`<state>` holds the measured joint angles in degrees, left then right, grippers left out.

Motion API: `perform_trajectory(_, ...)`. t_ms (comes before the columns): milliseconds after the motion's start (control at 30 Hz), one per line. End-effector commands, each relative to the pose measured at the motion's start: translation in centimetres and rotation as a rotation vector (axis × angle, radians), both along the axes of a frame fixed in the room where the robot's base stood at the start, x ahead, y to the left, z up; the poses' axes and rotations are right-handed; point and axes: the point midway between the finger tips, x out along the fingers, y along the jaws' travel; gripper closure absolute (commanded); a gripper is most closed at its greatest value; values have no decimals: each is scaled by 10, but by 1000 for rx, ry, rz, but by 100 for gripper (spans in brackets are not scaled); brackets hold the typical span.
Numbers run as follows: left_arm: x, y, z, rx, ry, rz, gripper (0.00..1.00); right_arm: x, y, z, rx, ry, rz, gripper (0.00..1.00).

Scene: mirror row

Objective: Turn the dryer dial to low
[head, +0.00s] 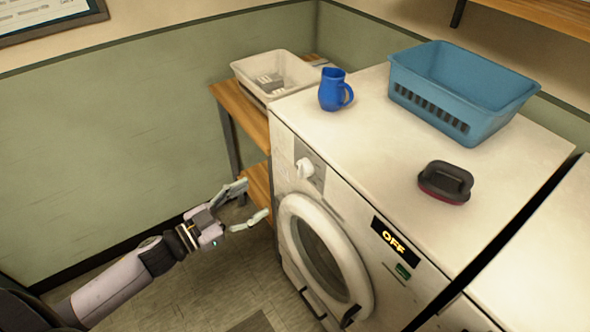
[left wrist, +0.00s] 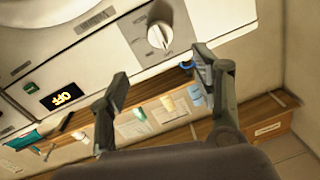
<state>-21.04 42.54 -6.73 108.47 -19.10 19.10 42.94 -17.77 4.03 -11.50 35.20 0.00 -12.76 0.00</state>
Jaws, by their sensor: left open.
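The dryer (head: 300,130) is a white front-loading machine with a round door below its panel. Its dial (head: 305,168) is a white knob on a grey patch at the panel's left end. In the left wrist view the dial (left wrist: 159,36) shows with its grip ridge roughly upright in the picture. A dark display (head: 393,237) on the panel reads OFF; it also shows in the left wrist view (left wrist: 62,95). My left gripper (head: 256,198) is open and empty, to the left of the dial and lower in the picture, apart from it. My right gripper is out of view.
On the machine's top stand a blue jug (head: 334,92), a blue basket (head: 460,95) and a dark brush (head: 446,182). A pale basket (head: 272,75) sits on a wooden shelf (head: 238,112) beside it. The floor left of the machine is open.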

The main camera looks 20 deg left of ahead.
Motion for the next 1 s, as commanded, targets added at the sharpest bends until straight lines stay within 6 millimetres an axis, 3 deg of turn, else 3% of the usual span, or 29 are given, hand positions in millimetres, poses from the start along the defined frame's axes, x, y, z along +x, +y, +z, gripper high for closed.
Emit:
perform_trajectory(600, 97, -63, 2, -1, 0, 3, 41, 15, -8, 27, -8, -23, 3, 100)
perform_trajectory(800, 113, -73, 1, -1, 1, 2, 41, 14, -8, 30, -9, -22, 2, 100)
perform_trajectory(1000, 115, -75, 0, 1, 1, 1, 41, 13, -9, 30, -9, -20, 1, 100)
